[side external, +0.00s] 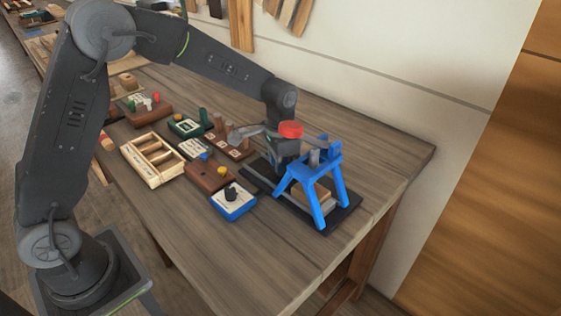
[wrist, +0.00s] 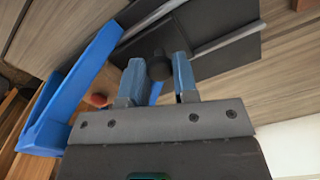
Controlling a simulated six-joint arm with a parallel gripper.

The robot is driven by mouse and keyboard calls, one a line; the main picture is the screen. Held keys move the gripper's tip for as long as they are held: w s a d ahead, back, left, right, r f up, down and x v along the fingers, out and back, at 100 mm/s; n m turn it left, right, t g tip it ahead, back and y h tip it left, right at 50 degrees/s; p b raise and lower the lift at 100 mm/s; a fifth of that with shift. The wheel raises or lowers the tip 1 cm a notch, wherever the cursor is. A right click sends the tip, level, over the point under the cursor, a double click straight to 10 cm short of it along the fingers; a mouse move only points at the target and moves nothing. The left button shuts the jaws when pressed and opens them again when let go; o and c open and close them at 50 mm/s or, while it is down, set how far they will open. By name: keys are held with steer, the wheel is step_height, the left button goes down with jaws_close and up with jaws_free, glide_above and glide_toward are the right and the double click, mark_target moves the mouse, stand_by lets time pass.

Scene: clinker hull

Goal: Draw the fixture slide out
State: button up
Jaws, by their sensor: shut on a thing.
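The fixture has a dark flat base (side external: 341,215) with a blue frame (side external: 315,205) standing over it, near the table's right end. A wooden block (side external: 322,193) shows low between the frame's legs. In the wrist view, pale rails (wrist: 215,45) run along the dark base, and the blue frame (wrist: 75,85) is at left. My gripper (wrist: 160,85) is shut on a dark round knob (wrist: 159,67), which shows between its fingertips. In the side view my gripper (side external: 286,150) is just behind and left of the blue frame; the knob is hidden there.
A blue box with a black knob (side external: 233,201) stands close in front of the fixture. A brown block (side external: 208,175) and a slotted wooden tray (side external: 153,160) are further left. The table (side external: 240,270) is clear in front, and the wall (side external: 400,90) is behind.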

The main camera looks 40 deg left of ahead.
jaws_close()
steer(key=a, duration=0.9)
steer(key=shift+a, duration=0.4)
steer(key=o, duration=0.6)
jaws_free()
step_height(320, 180, up, 14)
steer(key=shift+f, duration=0.1)
